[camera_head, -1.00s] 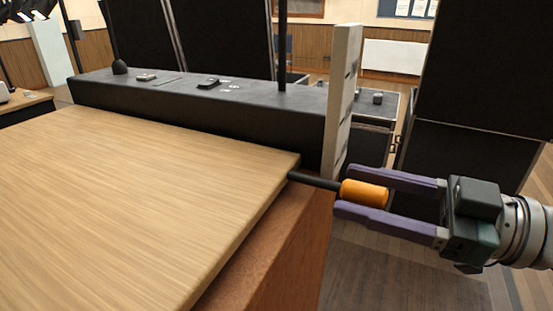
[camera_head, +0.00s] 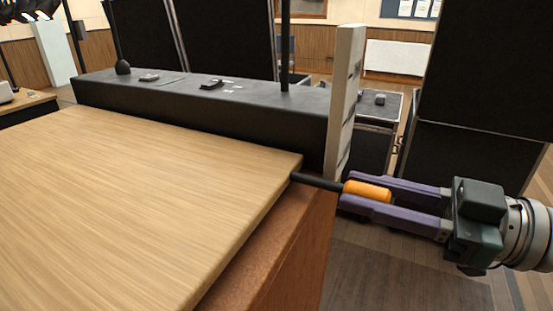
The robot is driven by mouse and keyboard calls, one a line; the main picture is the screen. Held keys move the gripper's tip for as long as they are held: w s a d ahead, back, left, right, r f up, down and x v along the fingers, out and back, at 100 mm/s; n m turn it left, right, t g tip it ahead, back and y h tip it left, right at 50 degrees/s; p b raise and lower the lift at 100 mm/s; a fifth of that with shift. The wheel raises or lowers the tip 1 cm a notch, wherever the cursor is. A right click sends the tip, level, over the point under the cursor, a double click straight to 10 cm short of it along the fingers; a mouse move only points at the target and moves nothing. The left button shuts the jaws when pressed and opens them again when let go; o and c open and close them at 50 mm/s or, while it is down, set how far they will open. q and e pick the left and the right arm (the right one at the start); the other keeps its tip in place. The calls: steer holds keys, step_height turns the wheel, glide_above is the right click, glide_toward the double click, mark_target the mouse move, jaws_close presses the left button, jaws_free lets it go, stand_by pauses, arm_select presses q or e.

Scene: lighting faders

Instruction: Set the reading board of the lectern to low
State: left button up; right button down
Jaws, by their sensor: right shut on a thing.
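The reading board (camera_head: 140,210) is a large light-wood panel filling the left and middle of the head view. It lies on the reddish-brown lectern body (camera_head: 290,265). A black rod (camera_head: 318,181) comes out of the board's right side and ends in an orange grip (camera_head: 367,190). My right gripper (camera_head: 367,195) comes in from the right, its two purple fingers shut on the orange grip. An upright pale slotted plate (camera_head: 344,105) stands just behind the rod. My left gripper is not in view.
A long dark grey ledge (camera_head: 200,105) with small black items runs behind the board. Tall black cases (camera_head: 480,70) stand at the back right. A black flight case (camera_head: 375,130) stands behind the plate. Wooden floor (camera_head: 400,270) is open below my right arm.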

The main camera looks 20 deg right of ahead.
stand_by(0.7)
steer(key=shift+n, duration=0.6)
steer(key=r+p, duration=0.6)
steer(key=shift+s+a, duration=0.2)
steer(key=shift+a, duration=0.1)
steer(key=c, duration=0.6)
jaws_free()
steer(key=shift+f, duration=0.15)
steer(key=shift+s+d, duration=0.1)
steer(key=v, duration=0.9)
steer(key=shift+s+d, duration=0.25)
